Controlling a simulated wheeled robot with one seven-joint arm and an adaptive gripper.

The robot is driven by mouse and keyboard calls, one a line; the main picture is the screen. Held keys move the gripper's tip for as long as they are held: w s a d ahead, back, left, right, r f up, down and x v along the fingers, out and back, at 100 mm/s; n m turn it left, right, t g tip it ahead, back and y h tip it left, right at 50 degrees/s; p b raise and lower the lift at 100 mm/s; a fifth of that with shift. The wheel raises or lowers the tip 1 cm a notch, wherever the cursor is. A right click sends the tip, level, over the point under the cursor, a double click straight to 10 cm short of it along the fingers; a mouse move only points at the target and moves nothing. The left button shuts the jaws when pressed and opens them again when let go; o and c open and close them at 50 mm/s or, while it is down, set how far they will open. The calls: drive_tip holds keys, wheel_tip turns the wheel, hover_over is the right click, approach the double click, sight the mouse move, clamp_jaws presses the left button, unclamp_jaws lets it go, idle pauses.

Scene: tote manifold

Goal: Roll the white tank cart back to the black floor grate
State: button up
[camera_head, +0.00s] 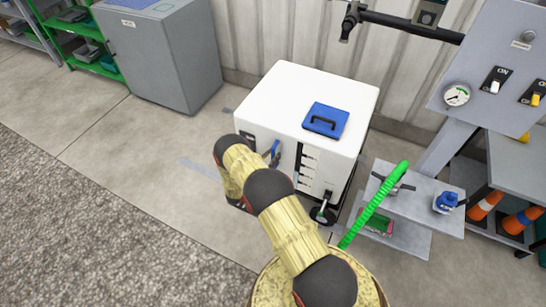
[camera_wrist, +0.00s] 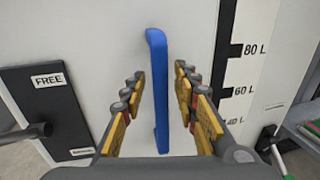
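The white tank cart (camera_head: 290,92) stands upright on the concrete floor near the corrugated wall, with a blue lid (camera_head: 326,120) on top. Its upright blue handle (camera_wrist: 158,85) is on the front face; it also shows partly behind my arm in the head view (camera_head: 275,152). My gripper (camera_wrist: 160,74) is open, with its yellow fingers on either side of the handle and gaps between. A black panel (camera_wrist: 48,105) marked FREE, with a dark lever, is left of the handle. A litre scale (camera_wrist: 237,75) is to the right. I cannot make out the black floor grate.
A grey cabinet (camera_head: 165,60) and green shelves (camera_head: 90,50) stand at the back left. A green hose (camera_head: 375,205) and a small grey shelf (camera_head: 415,200) are close to the cart's right. Open floor (camera_head: 130,160) lies to the left, with a faint blue floor mark (camera_head: 205,172).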

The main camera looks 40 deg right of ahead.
drive_tip(key=shift+w+d, duration=0.1)
drive_tip(key=shift+d, duration=0.3)
drive_tip(key=shift+c, duration=0.3)
clamp_jaws()
idle(0.5)
